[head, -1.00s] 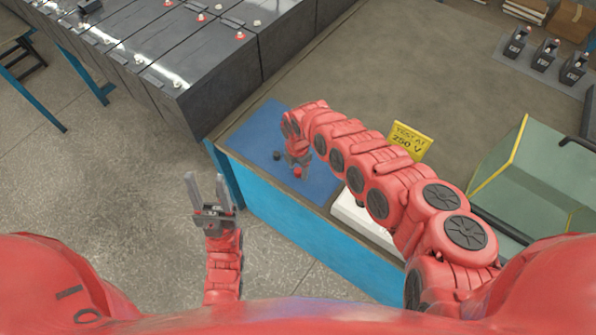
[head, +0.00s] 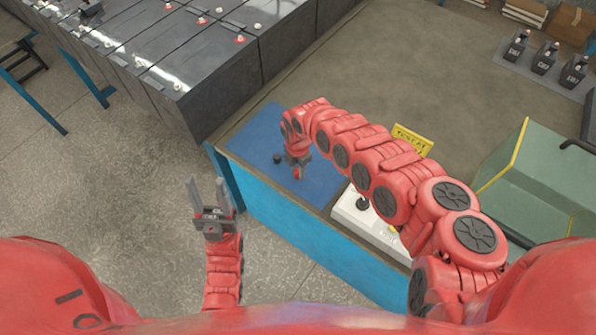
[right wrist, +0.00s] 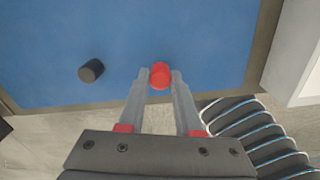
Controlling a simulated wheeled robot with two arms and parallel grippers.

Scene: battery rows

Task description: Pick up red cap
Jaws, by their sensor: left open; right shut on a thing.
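The red cap (right wrist: 160,75) is between the fingertips of my right gripper (right wrist: 160,82) in the right wrist view, over the blue mat (right wrist: 200,30). My right gripper is shut on it. In the head view the red cap (head: 297,173) shows small below my right gripper (head: 297,165); I cannot tell whether it still touches the mat. A black cap (right wrist: 91,70) stands on the mat to the left of the red cap, apart from it. My left gripper (head: 208,190) is open and empty above the floor, left of the table.
Large dark batteries (head: 205,75) with red and white caps stand at the upper left. A white box (head: 365,220) with a black knob and a yellow sign (head: 412,138) are by my right arm. A green case (head: 530,180) is at the right. The mid-table is clear.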

